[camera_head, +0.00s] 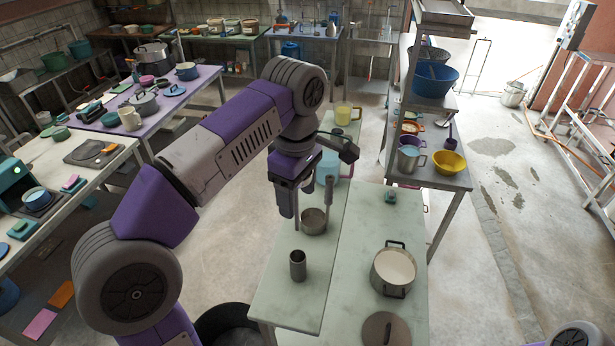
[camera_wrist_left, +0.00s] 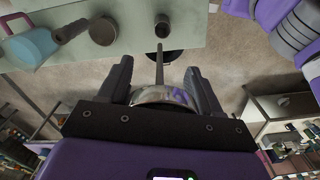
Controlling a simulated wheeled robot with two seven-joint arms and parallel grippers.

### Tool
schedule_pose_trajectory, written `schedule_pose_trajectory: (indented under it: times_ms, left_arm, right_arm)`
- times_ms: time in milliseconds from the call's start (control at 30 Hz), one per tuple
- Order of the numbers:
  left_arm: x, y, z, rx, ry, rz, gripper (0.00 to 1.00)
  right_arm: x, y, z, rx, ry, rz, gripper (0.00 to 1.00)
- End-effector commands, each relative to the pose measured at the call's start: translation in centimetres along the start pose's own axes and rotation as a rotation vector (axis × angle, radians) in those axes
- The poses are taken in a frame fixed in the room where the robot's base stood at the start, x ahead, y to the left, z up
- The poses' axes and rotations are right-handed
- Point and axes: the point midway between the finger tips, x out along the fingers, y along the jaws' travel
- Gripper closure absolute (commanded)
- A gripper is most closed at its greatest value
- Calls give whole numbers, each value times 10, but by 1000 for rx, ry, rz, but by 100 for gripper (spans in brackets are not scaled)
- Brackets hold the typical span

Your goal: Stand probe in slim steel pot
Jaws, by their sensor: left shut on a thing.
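The slim steel pot (camera_head: 297,268) stands upright on the near part of the pale green table. It also shows at the top of the left wrist view (camera_wrist_left: 162,22). My left gripper (camera_head: 291,208) is above the table, just behind the pot in the head view. In the left wrist view my left gripper (camera_wrist_left: 162,90) is shut on the probe (camera_wrist_left: 160,68), whose round shiny head lies between the fingers. Its thin stem points down toward the pot; the tip appears above the rim, outside the pot. My right gripper is out of view.
A small steel saucepan (camera_head: 314,224) stands behind the slim pot, close to my left gripper. A larger pot (camera_head: 393,270) with white contents and a round lid (camera_head: 386,330) are to the right. The table is bare around the slim pot.

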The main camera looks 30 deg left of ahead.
Motion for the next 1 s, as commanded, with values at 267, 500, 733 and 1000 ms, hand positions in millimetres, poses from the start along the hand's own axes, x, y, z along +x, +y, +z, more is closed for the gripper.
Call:
schedule_pose_trajectory:
  times_ms: [267,500,733,1000]
  left_arm:
    - [19,0,0,-1,0,-3,67]
    - [41,0,0,-1,-1,0,67]
    - [54,0,0,0,0,-1,67]
    - [60,0,0,0,0,1,67]
  right_arm:
    - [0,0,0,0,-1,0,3]
    - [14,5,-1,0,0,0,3]
    - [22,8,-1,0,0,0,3]
    - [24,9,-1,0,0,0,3]
